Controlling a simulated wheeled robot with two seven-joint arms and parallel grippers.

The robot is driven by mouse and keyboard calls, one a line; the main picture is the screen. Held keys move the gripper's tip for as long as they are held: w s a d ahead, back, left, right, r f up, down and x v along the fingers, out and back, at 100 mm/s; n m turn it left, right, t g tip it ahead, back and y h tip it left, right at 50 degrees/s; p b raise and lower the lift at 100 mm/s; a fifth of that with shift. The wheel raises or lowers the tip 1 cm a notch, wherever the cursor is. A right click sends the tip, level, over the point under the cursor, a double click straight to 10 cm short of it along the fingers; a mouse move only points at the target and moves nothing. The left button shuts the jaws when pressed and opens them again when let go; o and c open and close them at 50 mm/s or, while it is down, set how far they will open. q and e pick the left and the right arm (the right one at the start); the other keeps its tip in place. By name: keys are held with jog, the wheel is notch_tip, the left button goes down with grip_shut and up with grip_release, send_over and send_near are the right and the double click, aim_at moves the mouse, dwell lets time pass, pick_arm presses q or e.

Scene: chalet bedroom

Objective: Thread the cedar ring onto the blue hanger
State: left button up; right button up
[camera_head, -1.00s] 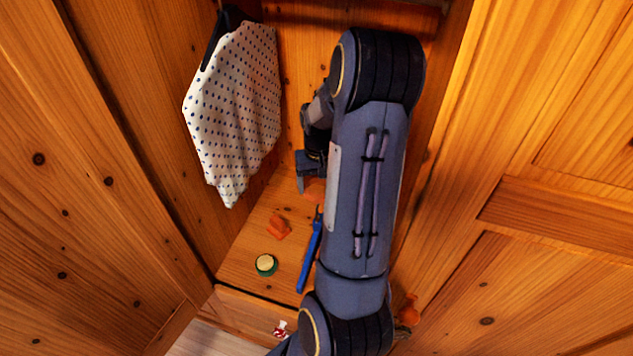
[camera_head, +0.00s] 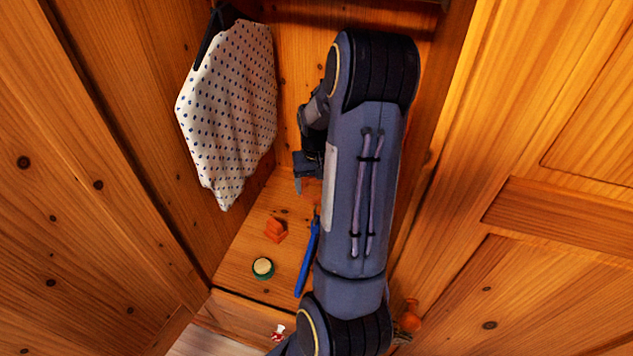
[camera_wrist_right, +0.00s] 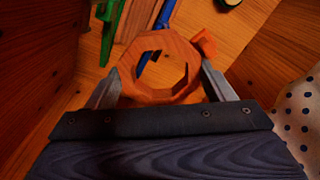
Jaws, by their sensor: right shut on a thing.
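The cedar ring (camera_wrist_right: 160,96), orange-brown and eight-sided with an open hole, is between the fingers of my right gripper (camera_wrist_right: 160,78) in the right wrist view. The gripper is shut on it. In the head view my right gripper (camera_head: 301,174) is partly hidden behind my arm, above the wardrobe floor. The blue hanger (camera_head: 308,258) lies there below the gripper in the picture, partly behind my arm. In the wrist view part of the blue hanger (camera_wrist_right: 166,14) shows beyond the ring; some shows through the hole. The ring looks apart from the hanger's visible ends. My left gripper is out of view.
An orange block (camera_head: 276,230) and a green-and-cream round item (camera_head: 263,268) lie left of the hanger. A dotted cloth (camera_head: 228,110) hangs at the left wall. A green item (camera_wrist_right: 111,30) shows in the wrist view. Wooden walls stand close on both sides.

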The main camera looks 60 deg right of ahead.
jog(key=shift+f+b, duration=3.4)
jog(key=shift+f, duration=1.05)
jog(key=o, duration=1)
notch_tip(320, 180, up, 8)
jog(key=p, duration=0.6)
jog(key=shift+f, duration=0.1)
